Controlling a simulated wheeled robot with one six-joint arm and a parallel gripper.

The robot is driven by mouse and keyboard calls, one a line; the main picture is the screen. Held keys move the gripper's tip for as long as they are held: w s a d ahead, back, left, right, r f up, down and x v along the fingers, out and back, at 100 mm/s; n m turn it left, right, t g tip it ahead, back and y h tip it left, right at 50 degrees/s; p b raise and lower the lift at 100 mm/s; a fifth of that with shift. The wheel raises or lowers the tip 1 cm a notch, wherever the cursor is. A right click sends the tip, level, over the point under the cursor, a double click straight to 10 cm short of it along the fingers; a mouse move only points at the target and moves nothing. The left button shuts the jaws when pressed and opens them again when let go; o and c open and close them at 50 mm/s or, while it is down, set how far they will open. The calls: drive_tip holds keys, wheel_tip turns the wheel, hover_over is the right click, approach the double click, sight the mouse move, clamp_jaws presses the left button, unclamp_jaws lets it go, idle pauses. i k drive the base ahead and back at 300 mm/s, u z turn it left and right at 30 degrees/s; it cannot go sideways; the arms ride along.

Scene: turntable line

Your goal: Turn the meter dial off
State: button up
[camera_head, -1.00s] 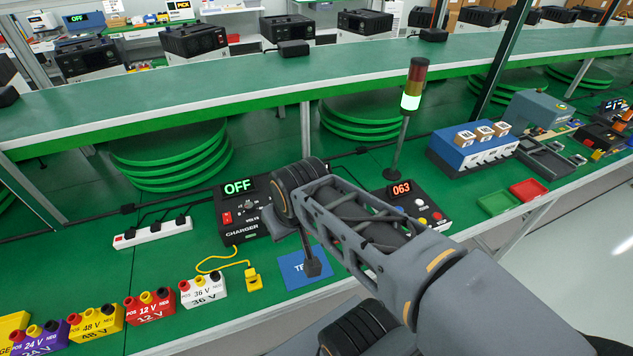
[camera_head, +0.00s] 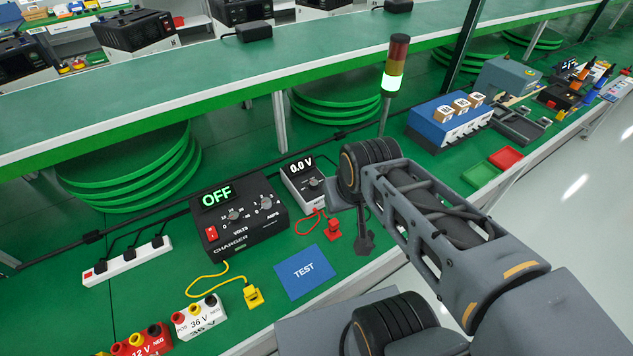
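The meter (camera_head: 300,189) is a small pale box with a black display reading 0.0 V, standing just right of the charger. Its dark dial (camera_head: 314,183) is on the front face, and its exact setting is too small to read. A red lead runs from the meter to a red clip (camera_head: 332,230) on the bench. My gripper (camera_head: 364,243) points down to the right of the meter and red clip, apart from the dial. Its fingers are seen too edge-on to tell whether they are open. My wrist stands close to the meter's right side.
The black charger (camera_head: 240,222) reads OFF. A yellow clip (camera_head: 253,297) and blue TEST mat (camera_head: 305,272) lie in front. A white power strip (camera_head: 127,262) is at left. A signal tower (camera_head: 395,68) rises behind my arm. A green shelf (camera_head: 300,58) overhangs the back.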

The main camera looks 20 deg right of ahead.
sight(314, 185)
drive_tip(key=u, duration=0.1)
drive_tip(key=k, duration=0.5)
drive_tip(key=z, duration=1.25)
drive_tip(key=i, duration=0.8)
drive_tip(key=u, duration=2.05)
